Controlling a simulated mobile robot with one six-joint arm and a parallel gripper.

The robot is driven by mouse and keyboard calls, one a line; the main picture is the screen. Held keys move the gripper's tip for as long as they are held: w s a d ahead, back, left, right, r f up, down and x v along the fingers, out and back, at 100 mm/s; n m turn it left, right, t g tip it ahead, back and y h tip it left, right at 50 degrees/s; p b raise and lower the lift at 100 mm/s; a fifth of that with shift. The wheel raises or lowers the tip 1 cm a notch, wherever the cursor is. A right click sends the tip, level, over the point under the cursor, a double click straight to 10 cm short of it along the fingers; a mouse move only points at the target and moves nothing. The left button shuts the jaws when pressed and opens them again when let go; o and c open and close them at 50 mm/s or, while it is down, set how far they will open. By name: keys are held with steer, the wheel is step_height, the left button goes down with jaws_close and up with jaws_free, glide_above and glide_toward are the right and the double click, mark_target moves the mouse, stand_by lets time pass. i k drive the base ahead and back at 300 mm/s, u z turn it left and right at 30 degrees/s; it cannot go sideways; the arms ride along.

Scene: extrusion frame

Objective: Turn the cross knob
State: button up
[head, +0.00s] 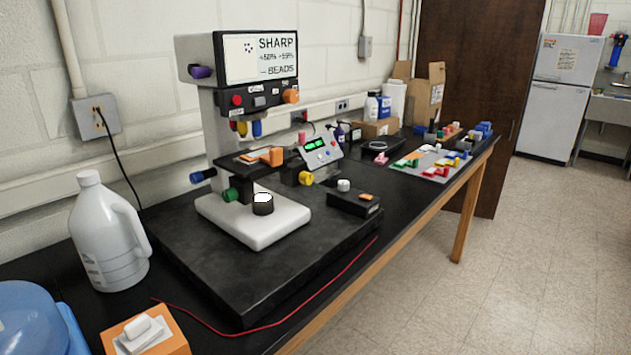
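A white-and-black microscope-like device (247,62) with a sign reading SHARP stands on a black slab on the bench. It carries several coloured knobs: a blue one (203,175) at the left, a green one (232,194) below the stage, a yellow one (306,178) at the right, and a purple one (201,72) on the head. A red button (237,100) and an orange knob (291,96) are on the front panel. I cannot tell which is the cross knob; no cross shape is clear at this size. My gripper is not in view.
The black slab (190,250) fills the near bench. A white jug (103,235), blue container (30,320) and orange tissue box (148,335) stand at left. A red cable (300,312) lies along the slab's front. Small coloured parts crowd the far bench. Floor at right is clear.

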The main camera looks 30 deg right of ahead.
mark_target(306, 179)
steer(key=z, duration=0.3)
steer(key=k, duration=0.5)
steer(key=u, duration=1.6)
steer(key=k, duration=0.45)
steer(key=z, duration=0.05)
steer(key=i, duration=0.5)
